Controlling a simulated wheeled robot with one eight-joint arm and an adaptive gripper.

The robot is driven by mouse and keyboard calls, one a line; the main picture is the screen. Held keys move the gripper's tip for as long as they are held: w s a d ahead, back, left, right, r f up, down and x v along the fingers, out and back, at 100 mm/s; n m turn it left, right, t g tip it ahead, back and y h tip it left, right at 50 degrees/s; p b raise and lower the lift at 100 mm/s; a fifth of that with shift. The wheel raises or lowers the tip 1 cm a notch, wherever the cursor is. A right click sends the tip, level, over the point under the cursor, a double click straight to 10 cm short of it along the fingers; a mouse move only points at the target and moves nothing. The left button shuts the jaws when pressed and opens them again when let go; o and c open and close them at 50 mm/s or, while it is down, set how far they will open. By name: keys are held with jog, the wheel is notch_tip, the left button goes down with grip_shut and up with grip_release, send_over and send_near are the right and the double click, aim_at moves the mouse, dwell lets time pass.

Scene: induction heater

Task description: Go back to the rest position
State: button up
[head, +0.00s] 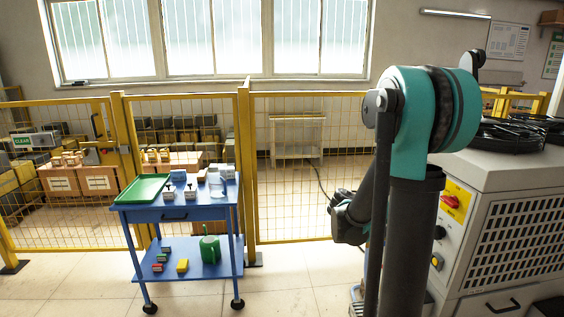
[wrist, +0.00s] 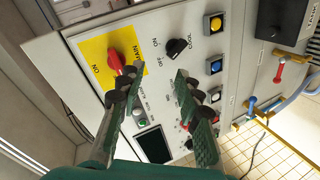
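My gripper (wrist: 156,78) shows in the wrist view with its two fingers well apart and nothing between them. It is in front of the heater's control panel (wrist: 190,60). The left fingertip overlaps the area by the red main switch (wrist: 120,60) on its yellow plate; I cannot tell whether it touches. The black cool knob (wrist: 177,47) is beyond the right finger. In the head view my arm stands at the right, in front of the heater cabinet (head: 515,235), and I cannot make out the fingers there.
A blue cart (head: 180,213) holds a green tray (head: 143,188), small blocks and a green container (head: 210,249). A yellow mesh fence (head: 290,180) runs behind it. Black cables (head: 505,138) lie on the cabinet. The floor (head: 290,290) between cart and cabinet is mostly clear.

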jog(key=s+a+f+n+y, duration=0.1)
jog(key=s+a+f+y, duration=0.3)
jog(key=a, duration=0.3)
jog(key=s+a+f+n+t+y, duration=0.1)
jog(key=s+a+f+y, duration=0.4)
jog(key=a, duration=0.3)
jog(key=s+a+f+n+t+y, duration=0.1)
jog(key=s+a+f+y, duration=0.3)
jog(key=a, duration=0.4)
jog(key=s+f, duration=0.1)
jog(key=s, duration=0.1)
jog(key=shift+s+a+n+y, duration=0.2)
jog(key=shift+s+n+y, duration=0.1)
jog(key=shift+s+y, duration=0.1)
